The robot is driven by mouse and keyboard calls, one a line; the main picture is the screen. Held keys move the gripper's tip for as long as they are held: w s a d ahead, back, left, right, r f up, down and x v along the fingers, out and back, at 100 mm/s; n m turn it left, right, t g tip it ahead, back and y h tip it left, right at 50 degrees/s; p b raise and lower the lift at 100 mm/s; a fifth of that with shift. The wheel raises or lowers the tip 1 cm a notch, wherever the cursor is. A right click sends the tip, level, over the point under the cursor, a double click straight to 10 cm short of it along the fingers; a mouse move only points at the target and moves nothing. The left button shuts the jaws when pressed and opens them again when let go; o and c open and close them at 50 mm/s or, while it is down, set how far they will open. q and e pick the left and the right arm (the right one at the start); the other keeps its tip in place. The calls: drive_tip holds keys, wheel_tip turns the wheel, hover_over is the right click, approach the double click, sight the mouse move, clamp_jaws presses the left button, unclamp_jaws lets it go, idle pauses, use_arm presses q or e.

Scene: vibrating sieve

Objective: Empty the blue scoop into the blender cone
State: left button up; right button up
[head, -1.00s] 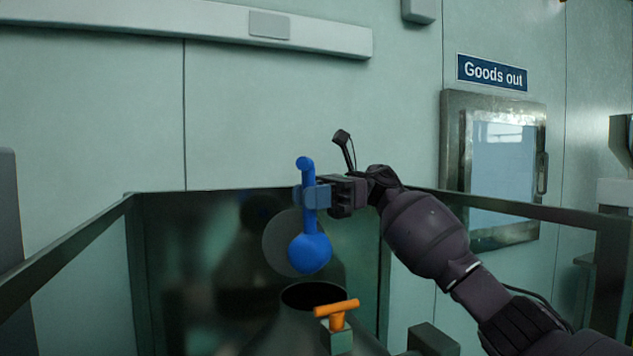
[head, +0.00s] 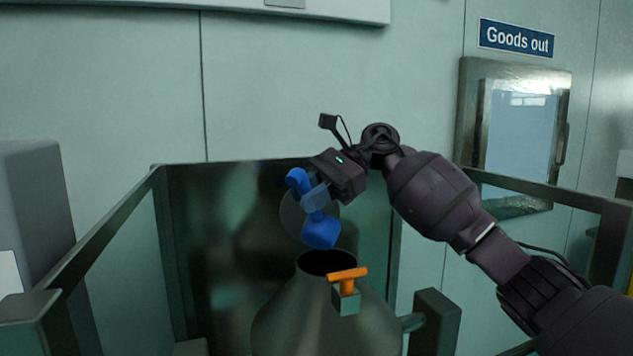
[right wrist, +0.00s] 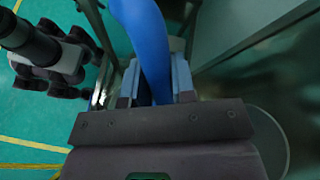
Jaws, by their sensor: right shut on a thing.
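The blue scoop (head: 321,232) hangs tilted above the open mouth of the blender cone, its bowl end down and close over the opening. My right gripper (head: 314,196) is shut on the scoop's handle. The handle also shows between the fingers in the right wrist view (right wrist: 150,45). The blender cone (head: 300,312) is grey metal with a dark round opening at its top. An orange T-shaped handle (head: 347,274) sits at the front right of the opening. What is in the scoop's bowl cannot be seen. My left gripper is not in view.
Green-framed guard panels (head: 110,230) with top rails stand around the cone at left, back and right. A grey cabinet (head: 35,205) is at the left. A hatch (head: 520,125) under a "Goods out" sign (head: 516,38) is on the back wall.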

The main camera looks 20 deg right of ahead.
drive_tip(key=shift+s+a+f+n+t+h+p, duration=0.2)
drive_tip(key=shift+s+a+n+t+h+p, duration=0.15)
drive_tip(key=shift+s+a+t+h, duration=0.35)
use_arm(q)
drive_tip(key=b, duration=0.1)
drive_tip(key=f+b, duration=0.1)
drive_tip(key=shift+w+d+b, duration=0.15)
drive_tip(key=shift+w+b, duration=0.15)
use_arm(e)
wheel_tip(320, 180, down, 6)
drive_tip(key=s+a+n+t+h, duration=0.2)
drive_tip(key=n+t+h, duration=0.1)
drive_tip(key=h, duration=0.3)
drive_tip(key=shift+t, duration=0.9)
